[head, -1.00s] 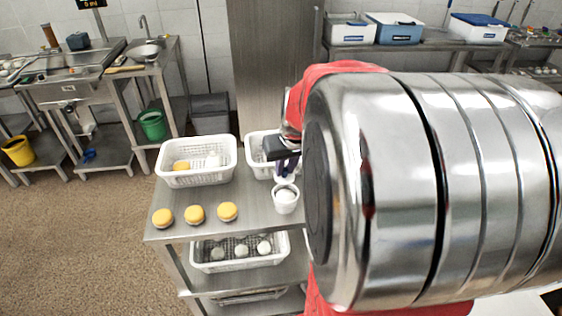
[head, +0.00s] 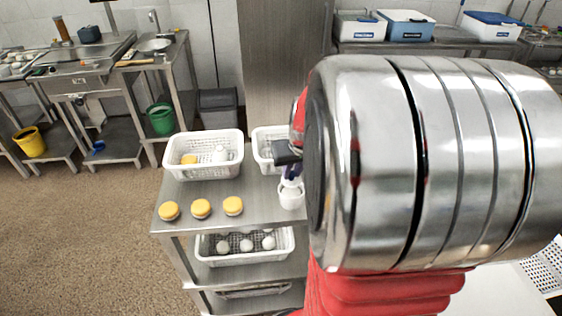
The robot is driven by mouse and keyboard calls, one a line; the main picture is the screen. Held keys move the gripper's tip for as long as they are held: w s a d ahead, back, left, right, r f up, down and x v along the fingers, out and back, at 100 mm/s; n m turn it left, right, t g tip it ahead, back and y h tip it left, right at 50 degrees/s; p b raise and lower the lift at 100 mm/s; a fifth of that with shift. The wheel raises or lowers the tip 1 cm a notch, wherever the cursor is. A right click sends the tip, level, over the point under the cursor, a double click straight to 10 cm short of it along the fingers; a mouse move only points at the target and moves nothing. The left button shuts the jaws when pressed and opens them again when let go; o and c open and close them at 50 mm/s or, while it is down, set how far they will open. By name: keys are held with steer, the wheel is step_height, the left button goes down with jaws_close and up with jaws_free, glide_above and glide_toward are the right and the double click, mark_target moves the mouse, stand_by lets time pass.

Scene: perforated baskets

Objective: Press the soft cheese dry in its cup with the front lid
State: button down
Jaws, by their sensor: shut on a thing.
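A white cup (head: 291,199) stands on the right part of the steel table top, just left of my large arm. My gripper (head: 291,173) is directly above it, pointing down, with its dark fingers shut on a small white piece that looks like the lid (head: 291,186). The lid is at the cup's mouth; whether it is inside the rim or just on it is too small to tell. The soft cheese in the cup is hidden now. My arm covers what lies to the right of the cup.
Several round yellow-topped pieces (head: 201,208) lie along the table's front left. A perforated white basket (head: 204,172) with a yellow and a white piece stands behind them. Another basket (head: 264,155) stands behind my gripper. A lower-shelf basket (head: 245,257) holds white balls.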

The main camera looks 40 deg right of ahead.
mark_target(292, 182)
steer(key=shift+f, duration=1.95)
steer(key=shift+f, duration=0.35)
stand_by(5.7)
